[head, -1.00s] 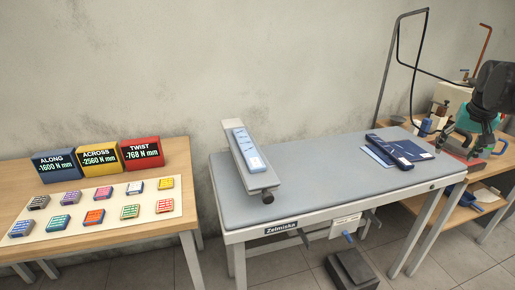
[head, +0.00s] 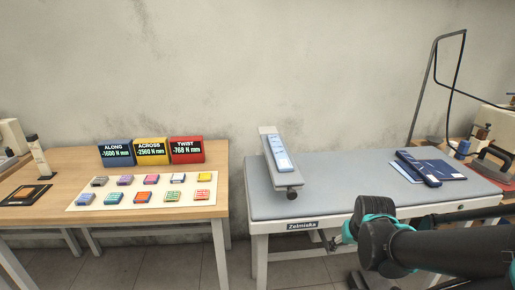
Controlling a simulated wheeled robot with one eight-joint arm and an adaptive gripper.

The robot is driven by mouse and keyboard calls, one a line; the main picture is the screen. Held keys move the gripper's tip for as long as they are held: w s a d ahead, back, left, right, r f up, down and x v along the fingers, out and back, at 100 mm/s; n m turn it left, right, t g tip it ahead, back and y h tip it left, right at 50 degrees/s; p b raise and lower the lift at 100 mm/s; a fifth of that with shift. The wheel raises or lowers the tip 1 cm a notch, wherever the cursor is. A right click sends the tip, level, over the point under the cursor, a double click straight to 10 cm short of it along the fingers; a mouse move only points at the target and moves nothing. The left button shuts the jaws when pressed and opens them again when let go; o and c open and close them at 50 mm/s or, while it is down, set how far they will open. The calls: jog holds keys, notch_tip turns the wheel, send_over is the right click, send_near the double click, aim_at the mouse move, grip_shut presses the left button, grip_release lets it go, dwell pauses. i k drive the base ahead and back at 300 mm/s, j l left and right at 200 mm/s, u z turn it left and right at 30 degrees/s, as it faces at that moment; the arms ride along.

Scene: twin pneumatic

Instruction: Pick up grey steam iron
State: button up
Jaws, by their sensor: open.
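What looks like the steam iron (head: 494,165) stands on the side table at the right edge. It is grey with a dark handle and rests on a red-edged base, partly cut off by the frame. My gripper (head: 341,241) is in front of the ironing table's front edge, low and left of the iron and well apart from it. It is open, and I see nothing in it. My dark arm crosses the lower right and hides part of the ironing table's front.
The grey-topped ironing table (head: 330,205) holds a sleeve board (head: 269,143) with a pale blue item and a dark blue item (head: 418,170) on sheets. A wooden table (head: 55,172) at left holds displays and colored blocks. A bent pole (head: 427,88) with a hose stands behind.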

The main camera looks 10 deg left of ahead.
aim_at(490, 170)
jog(key=z, duration=1.35)
jog(key=i+l+u, duration=0.25)
jog(key=i+l, duration=0.45)
jog(key=i+l+u, duration=0.2)
jog(key=i+l, duration=0.45)
jog(key=l, duration=0.2)
